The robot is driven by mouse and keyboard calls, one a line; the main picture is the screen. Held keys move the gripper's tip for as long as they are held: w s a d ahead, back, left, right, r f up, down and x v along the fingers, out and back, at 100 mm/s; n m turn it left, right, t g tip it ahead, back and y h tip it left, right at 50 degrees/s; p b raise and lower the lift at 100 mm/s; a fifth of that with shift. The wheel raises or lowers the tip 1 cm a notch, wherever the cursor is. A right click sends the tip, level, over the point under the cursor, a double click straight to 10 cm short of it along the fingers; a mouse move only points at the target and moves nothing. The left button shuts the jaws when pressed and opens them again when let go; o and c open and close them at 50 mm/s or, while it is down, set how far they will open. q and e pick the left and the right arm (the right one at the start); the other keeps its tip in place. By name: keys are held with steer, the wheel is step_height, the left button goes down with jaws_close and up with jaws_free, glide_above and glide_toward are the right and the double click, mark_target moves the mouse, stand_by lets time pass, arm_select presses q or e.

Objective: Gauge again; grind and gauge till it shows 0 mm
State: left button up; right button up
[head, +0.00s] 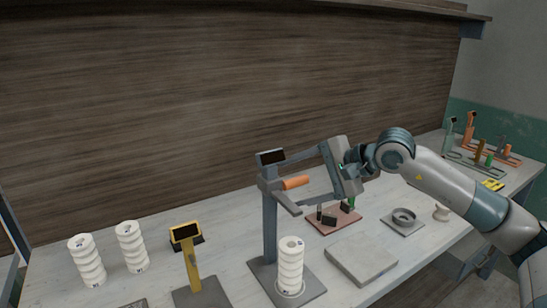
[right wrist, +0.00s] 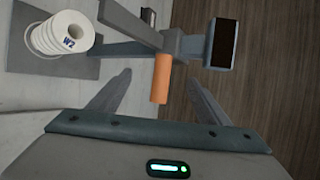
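A blue-grey stand (head: 270,225) has a dark display (head: 271,156), a side arm (head: 287,203) and an orange handle (head: 295,183). I read no number on the display. A white ribbed cylinder (head: 291,262) stands upright on its base plate, below the side arm; the right wrist view shows it marked W2 (right wrist: 66,30). My right gripper (head: 305,177) is open beside the stand, its fingers on either side of the orange handle. In the right wrist view the handle (right wrist: 160,78) lies between the spread fingers, with gaps on both sides. My left gripper is not in view.
A yellow stand (head: 192,262) with a dark display is at the left, near two white ribbed cylinders (head: 87,260) (head: 131,247). A pink tray (head: 330,225), a grey slab (head: 361,262) and a plate with a ring (head: 403,218) lie right of the blue-grey stand.

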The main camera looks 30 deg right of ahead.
steer(key=shift+s+d, duration=0.1)
steer(key=shift+b+v, duration=1.55)
steer(key=shift+v, duration=2.35)
steer(key=shift+r, duration=0.1)
